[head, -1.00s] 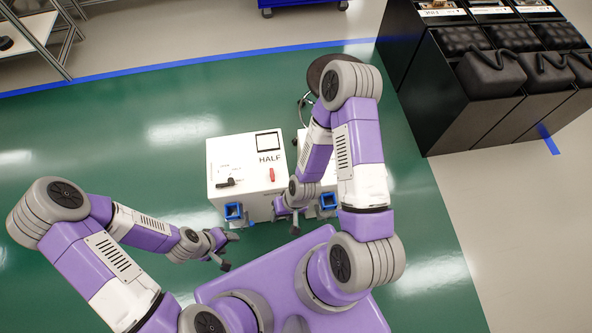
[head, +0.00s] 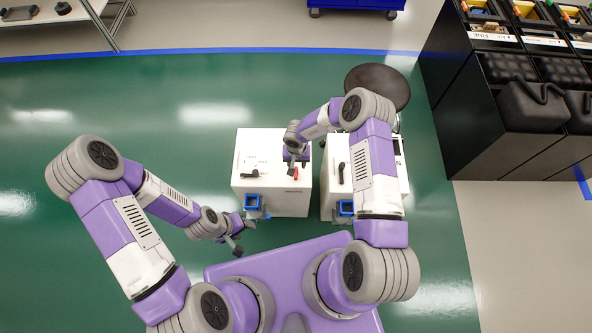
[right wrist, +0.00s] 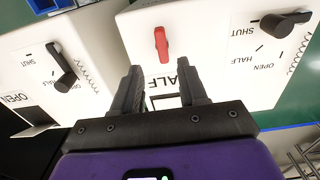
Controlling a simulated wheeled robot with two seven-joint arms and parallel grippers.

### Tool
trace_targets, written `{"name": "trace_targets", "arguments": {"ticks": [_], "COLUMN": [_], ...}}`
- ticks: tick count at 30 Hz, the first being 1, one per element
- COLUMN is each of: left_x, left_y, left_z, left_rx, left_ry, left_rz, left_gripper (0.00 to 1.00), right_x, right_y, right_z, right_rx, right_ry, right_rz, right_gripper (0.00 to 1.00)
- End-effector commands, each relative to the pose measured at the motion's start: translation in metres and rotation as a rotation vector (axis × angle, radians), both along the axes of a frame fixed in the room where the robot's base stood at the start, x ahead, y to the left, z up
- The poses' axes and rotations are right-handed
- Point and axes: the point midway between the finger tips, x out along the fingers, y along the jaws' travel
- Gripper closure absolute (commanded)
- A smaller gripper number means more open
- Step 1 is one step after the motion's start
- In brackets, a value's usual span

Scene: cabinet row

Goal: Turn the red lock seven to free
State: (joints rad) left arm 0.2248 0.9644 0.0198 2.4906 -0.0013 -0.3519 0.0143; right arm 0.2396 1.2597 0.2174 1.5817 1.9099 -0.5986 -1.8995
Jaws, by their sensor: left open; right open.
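The red lock (head: 295,172) is a small red lever on the sloping face of the left white cabinet (head: 245,180). In the right wrist view the red lock (right wrist: 161,43) stands upright in the picture, just beyond my fingertips; no marks for its positions are readable. My right gripper (head: 296,157) is over that cabinet. In the right wrist view the gripper (right wrist: 163,80) is open and empty, apart from the lock, with part of a "HALF" display (right wrist: 168,100) between its fingers. My left gripper (head: 240,234) is open and empty, left of and in front of the cabinets.
A second white cabinet (head: 329,192) stands close on the right, with a black knob (right wrist: 66,82). The left cabinet has its own black knob (right wrist: 285,22) marked SHUT, HALF, OPEN. Blue-framed parts (head: 252,202) stick out in front. A dark round stool (head: 378,82) stands behind.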

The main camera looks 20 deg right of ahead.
Motion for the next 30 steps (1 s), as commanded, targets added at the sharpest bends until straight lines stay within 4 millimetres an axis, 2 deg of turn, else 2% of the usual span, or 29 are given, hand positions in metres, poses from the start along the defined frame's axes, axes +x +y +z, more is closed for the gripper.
{"name": "trace_targets", "arguments": {"ticks": [5, 12, 18, 28, 29, 30], "left_x": [0.0, 0.0, 0.0, 0.0, 0.0, 0.0], "left_y": [0.0, 0.0, 0.0, 0.0, 0.0, 0.0], "left_z": [-0.004, -0.017, -0.023, -0.023, -0.023, -0.023], "left_rx": [0.0, 0.0, 0.0, 0.0, 0.0, 0.0], "left_ry": [0.0, 0.0, 0.0, 0.0, 0.0, 0.0], "left_rz": [0.0, 0.0, 0.0, 0.0, 0.0, 0.0], "left_gripper": [0.47, 0.47, 0.47, 0.47, 0.47, 0.47], "right_x": [0.002, 0.001, 0.002, 0.002, 0.002, 0.002], "right_y": [0.003, 0.003, 0.003, 0.002, 0.002, 0.002], "right_z": [-0.011, -0.051, -0.072, -0.075, -0.075, -0.075], "right_rx": [0.012, 0.011, 0.011, 0.011, 0.011, 0.011], "right_ry": [0.013, 0.012, 0.009, 0.009, 0.009, 0.009], "right_rz": [0.0, 0.001, 0.002, 0.001, 0.001, 0.001], "right_gripper": [0.57, 0.57, 0.57, 0.57, 0.59, 0.65]}}
